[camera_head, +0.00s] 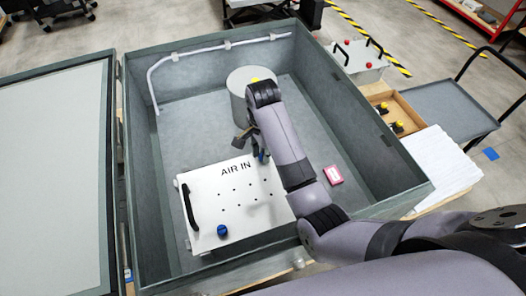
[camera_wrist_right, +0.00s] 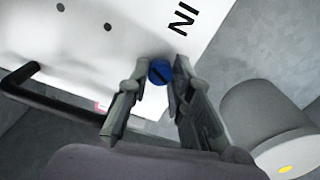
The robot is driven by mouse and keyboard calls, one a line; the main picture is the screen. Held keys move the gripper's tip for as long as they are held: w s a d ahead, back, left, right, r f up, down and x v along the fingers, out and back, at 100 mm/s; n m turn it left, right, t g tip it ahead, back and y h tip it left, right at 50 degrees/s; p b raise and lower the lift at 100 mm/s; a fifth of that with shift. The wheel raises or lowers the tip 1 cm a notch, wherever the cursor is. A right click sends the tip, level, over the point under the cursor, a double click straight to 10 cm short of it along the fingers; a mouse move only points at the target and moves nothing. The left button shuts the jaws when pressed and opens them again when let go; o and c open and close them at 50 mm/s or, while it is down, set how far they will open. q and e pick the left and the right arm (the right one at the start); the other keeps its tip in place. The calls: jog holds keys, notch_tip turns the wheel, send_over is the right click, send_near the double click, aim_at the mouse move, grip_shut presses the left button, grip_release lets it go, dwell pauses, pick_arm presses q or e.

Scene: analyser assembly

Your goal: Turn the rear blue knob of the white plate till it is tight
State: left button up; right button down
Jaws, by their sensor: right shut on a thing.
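The white plate (camera_head: 215,200), marked AIR IN, lies in the grey box and fills much of the wrist view (camera_wrist_right: 75,40). Its rear blue knob (camera_head: 262,157) is partly hidden by my right gripper (camera_head: 255,142) in the head view. In the wrist view the fingers of my right gripper (camera_wrist_right: 154,90) are on either side of the blue knob (camera_wrist_right: 160,72), shut on it. A second blue knob (camera_head: 222,230) sits at the plate's front left. My left gripper is not in view.
A grey cylinder (camera_head: 238,102) stands behind the plate, close to my right gripper. A black handle (camera_head: 189,207) rises at the plate's left edge. A pink box (camera_head: 333,175) lies on the box floor at right.

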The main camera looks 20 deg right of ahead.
jog(key=shift+w+r, duration=0.25)
jog(key=shift+r, duration=0.05)
jog(key=c, duration=1.8)
grip_release()
jog(key=o, duration=0.4)
jog(key=shift+s+f, duration=0.15)
jog(key=shift+f, duration=0.05)
